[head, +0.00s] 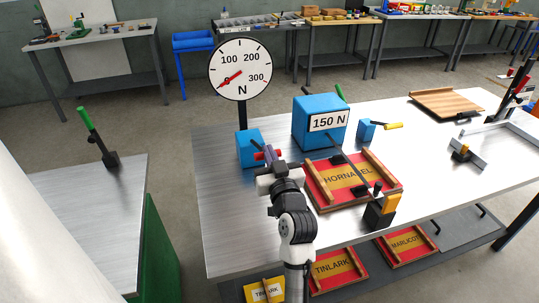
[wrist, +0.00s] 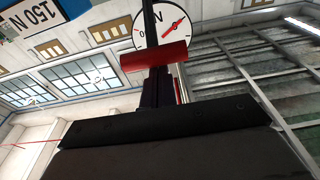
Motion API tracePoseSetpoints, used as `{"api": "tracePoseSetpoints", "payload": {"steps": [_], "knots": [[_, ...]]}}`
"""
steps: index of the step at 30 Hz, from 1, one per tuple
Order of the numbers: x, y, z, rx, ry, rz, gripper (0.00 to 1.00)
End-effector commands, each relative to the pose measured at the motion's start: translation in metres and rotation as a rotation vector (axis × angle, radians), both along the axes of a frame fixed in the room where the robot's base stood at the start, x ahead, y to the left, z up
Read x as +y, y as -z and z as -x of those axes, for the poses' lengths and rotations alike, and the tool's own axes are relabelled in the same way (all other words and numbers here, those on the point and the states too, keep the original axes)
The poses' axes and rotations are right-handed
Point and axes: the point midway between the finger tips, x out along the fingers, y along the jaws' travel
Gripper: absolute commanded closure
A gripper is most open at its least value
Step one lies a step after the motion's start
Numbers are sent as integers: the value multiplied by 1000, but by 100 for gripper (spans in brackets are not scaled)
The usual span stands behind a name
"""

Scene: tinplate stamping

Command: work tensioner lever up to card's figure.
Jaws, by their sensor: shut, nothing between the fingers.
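The card (head: 328,121) reads 150 N and is on the front of a blue box (head: 306,108); it also shows upside down in the wrist view (wrist: 34,22). The round gauge (head: 240,69) has its red needle at lower left, near the bottom of the scale, below 100. It also shows in the wrist view (wrist: 168,30). My gripper (head: 268,161) is shut and empty, by a small blue block (head: 249,149). A red bar (wrist: 154,56) lies just beyond the fingers; it may be the lever's grip. I cannot tell whether they touch.
A red-framed HORNABEL plate (head: 335,195) lies right of my arm, with a dark bar across it and a black-and-yellow clamp (head: 380,210) at its corner. A green-handled lever (head: 96,136) stands on a separate left bench.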

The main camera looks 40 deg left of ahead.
Motion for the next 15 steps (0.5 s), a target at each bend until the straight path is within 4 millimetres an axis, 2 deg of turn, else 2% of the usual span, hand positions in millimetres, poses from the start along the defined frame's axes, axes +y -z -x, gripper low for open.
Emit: {"api": "tracePoseSetpoints", "payload": {"steps": [1,15], "knots": [[-1,8,0,-6,0,-7,100],[-10,43,7,-65,0,-81,100]]}}
